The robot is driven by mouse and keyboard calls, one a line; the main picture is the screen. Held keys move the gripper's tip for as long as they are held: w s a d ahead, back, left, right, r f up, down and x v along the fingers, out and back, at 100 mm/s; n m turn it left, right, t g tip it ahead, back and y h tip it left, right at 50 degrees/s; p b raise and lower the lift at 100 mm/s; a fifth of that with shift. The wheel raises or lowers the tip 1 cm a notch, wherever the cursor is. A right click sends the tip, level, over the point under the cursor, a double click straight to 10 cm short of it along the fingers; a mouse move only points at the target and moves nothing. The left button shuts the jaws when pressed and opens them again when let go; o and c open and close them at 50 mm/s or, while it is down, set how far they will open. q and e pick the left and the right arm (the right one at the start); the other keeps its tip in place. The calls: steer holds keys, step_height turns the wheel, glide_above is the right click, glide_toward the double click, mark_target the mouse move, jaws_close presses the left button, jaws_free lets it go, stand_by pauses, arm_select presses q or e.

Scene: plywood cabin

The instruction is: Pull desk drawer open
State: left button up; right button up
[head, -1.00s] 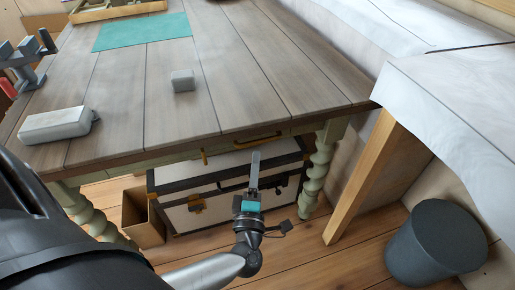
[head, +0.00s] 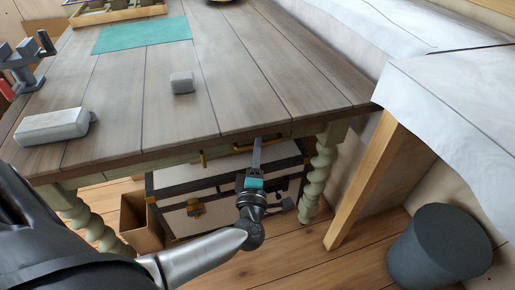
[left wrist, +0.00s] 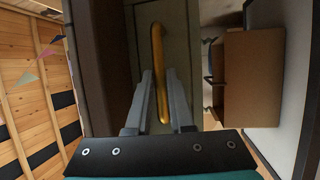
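The wooden desk (head: 130,110) has a pale green drawer front under its top, with a gold bar handle (head: 240,149). The drawer looks flush with the desk frame. My left gripper (head: 257,142) is at the handle, just below the desk's front edge. In the left wrist view its two grey fingers (left wrist: 159,76) stand apart on either side of the gold handle (left wrist: 157,45), open around it. I cannot tell whether either finger touches it. The fingers hide part of the handle in the head view. My right gripper is not in view.
A black-and-white chest (head: 225,212) and an open cardboard box (head: 140,222) stand under the desk. A turned desk leg (head: 318,175) and a wooden post (head: 365,185) are to the right. A grey bin (head: 440,245) stands on the floor at right.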

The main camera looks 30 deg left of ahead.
arm_select(q)
jaws_close()
stand_by(1.0)
